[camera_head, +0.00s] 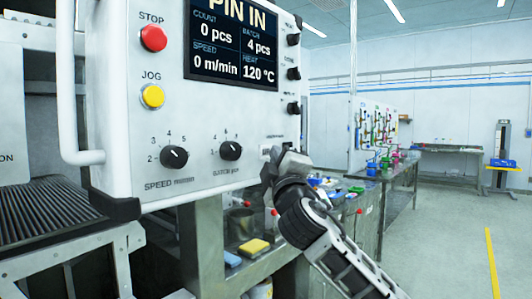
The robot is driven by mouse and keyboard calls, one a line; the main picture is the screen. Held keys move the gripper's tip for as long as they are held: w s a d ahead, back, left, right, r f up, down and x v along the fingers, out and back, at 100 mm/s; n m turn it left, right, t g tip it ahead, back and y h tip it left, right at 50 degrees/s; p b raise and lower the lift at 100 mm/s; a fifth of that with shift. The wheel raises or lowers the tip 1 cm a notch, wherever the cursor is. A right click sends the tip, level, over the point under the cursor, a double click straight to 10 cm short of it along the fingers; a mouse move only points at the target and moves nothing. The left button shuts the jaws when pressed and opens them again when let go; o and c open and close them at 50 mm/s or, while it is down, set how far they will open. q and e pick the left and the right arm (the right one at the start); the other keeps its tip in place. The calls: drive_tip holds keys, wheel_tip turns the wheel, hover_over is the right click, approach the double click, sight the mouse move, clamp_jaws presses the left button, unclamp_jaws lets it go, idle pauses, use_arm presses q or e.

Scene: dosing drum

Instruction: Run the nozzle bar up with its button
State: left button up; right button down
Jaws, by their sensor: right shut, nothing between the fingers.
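The white control panel (215,115) fills the upper left of the head view. My right gripper (274,165) is shut and empty at the panel's lower right corner. Its tips are at or just in front of small switches or buttons (265,150) beside a tiny label that I cannot read. Whether the tips touch one is not clear, and the gripper hides part of this spot. I cannot make out the nozzle bar. My left gripper is out of view.
The panel carries a red STOP button (153,38), a yellow JOG button (153,96), a speed knob (174,157), a batch knob (231,150) and a display (232,45) reading PIN IN. A white handle (68,90) runs down its left side. Open floor (450,235) lies at right.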

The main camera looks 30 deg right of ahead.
drive_tip(key=shift+s, duration=0.15)
drive_tip(key=shift+s+d, duration=0.1)
drive_tip(key=s, duration=0.1)
drive_tip(key=s+d, duration=0.1)
drive_tip(key=s, duration=0.1)
drive_tip(key=s+d, duration=0.1)
drive_tip(key=shift+s, duration=0.25)
idle(0.8)
